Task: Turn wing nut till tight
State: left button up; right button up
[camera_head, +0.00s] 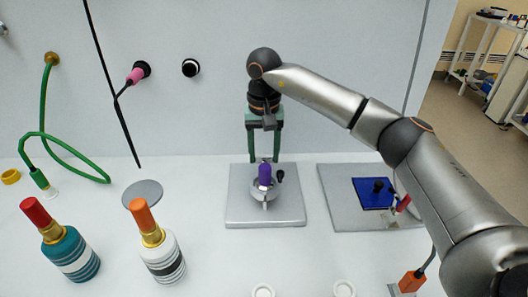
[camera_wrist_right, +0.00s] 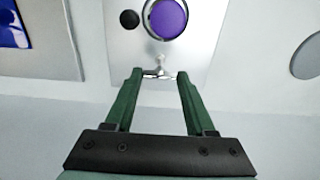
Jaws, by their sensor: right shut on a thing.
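My right gripper (camera_head: 264,160) reaches down from above to the far side of a grey plate (camera_head: 237,212). In the right wrist view its two green fingers (camera_wrist_right: 159,74) are shut on a small silver wing nut (camera_wrist_right: 158,71), one finger at each side. On the plate a purple knob-like part (camera_head: 265,175) stands in a round metal ring, just nearer than the fingers; it also shows in the wrist view (camera_wrist_right: 168,18). In the head view the wing nut is mostly hidden behind the purple part. My left gripper is not in view.
A small black knob (camera_head: 281,175) stands beside the purple part. A second grey plate (camera_head: 345,212) with a blue panel (camera_head: 370,197) lies to the right. Two bottles, teal (camera_head: 77,255) and white (camera_head: 165,260), stand at the left near a grey disc (camera_head: 142,193).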

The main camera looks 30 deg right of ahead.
grip_shut()
